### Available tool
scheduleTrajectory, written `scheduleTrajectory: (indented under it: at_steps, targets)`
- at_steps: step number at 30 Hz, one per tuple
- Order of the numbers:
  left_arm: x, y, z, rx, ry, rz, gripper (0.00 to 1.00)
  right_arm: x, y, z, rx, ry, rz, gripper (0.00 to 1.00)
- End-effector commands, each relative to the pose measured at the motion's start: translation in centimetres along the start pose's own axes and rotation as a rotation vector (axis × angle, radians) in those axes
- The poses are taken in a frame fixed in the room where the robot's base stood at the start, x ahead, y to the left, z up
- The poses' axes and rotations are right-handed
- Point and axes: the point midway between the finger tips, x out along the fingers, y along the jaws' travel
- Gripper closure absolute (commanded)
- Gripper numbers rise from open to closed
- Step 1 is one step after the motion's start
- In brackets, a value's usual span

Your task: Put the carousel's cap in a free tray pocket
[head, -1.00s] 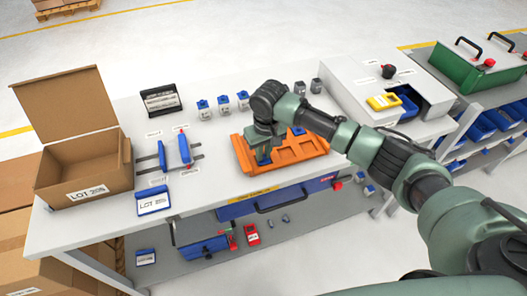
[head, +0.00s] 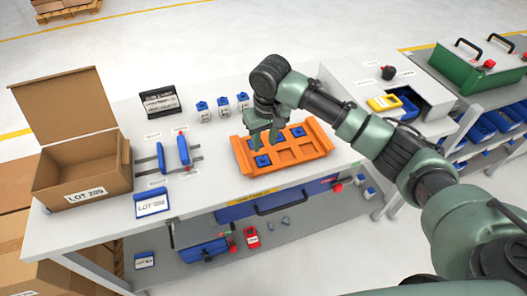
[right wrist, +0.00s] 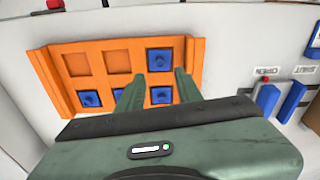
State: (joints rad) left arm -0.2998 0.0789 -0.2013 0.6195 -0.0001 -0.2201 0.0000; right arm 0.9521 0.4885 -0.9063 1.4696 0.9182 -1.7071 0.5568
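The orange tray (head: 318,152) lies on the table, with a blue cap in its near left pocket (head: 262,160) and one in its far right pocket (head: 298,131). The right wrist view shows the tray from the opposite side, with a third blue cap (right wrist: 162,95) in the far left pocket. The near middle and near right pockets (right wrist: 77,64) are empty; a finger partly covers the far middle one. My right gripper (head: 264,141) is open and empty above the tray's left part. I cannot make out a carousel. My left gripper is out of view.
Several small grey blocks with blue tops (head: 223,103) stand behind the tray. An open cardboard box (head: 90,165) is at the left, beside blue handles on rails (head: 183,150). A white cabinet (head: 350,85) bounds the right. The table between rails and tray is clear.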

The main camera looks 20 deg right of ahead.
Motion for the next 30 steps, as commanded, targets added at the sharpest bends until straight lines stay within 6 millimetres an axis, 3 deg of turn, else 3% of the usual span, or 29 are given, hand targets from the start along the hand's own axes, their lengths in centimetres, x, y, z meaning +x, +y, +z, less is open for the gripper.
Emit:
scheduleTrajectory:
  at_steps: [3, 9, 30]
  targets:
    - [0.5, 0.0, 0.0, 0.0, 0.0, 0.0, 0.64, -2.4, 0.0, -0.1, 0.0, 0.004, 0.0, 0.65]
    - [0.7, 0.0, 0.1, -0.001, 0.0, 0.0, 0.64, -4.7, 0.0, 0.0, 0.0, 0.0, -0.001, 0.65]
    - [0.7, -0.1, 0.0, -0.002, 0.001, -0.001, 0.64, -5.2, 0.0, 0.0, 0.001, -0.001, -0.001, 0.65]
